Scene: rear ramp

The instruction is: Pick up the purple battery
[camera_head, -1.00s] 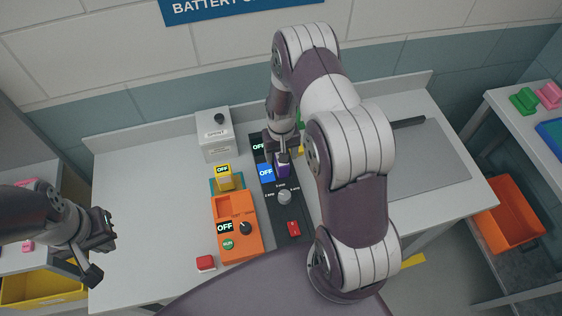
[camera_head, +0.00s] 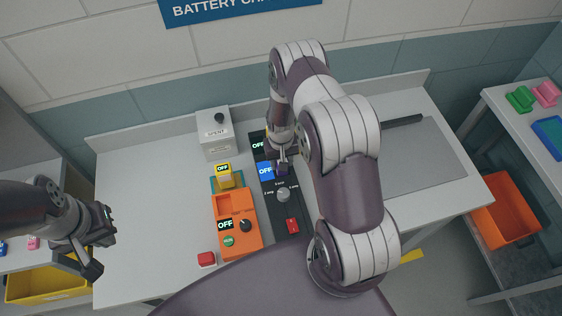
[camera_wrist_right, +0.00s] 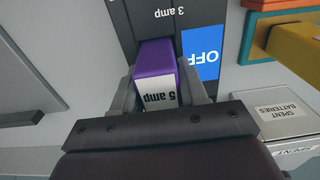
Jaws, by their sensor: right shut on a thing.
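The purple battery (camera_wrist_right: 156,64) shows in the right wrist view with a white "5 amp" label facing my gripper. My right gripper (camera_wrist_right: 160,92) is shut on it, one finger on each side. The battery is at the black charger panel (camera_wrist_right: 150,18), beside a blue "OFF" display; I cannot tell whether it is still seated. In the head view only a small part of the battery (camera_head: 283,170) shows below my right gripper (camera_head: 281,160). My left gripper (camera_head: 101,249) is open and empty at the left, over the table's left edge.
An orange device (camera_head: 236,222) with a dial stands left of the charger. A yellow block (camera_head: 224,176) is behind it. A grey "SPENT" box (camera_head: 214,134) stands at the back. A red button (camera_head: 206,259) is in front. The table's left part is clear.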

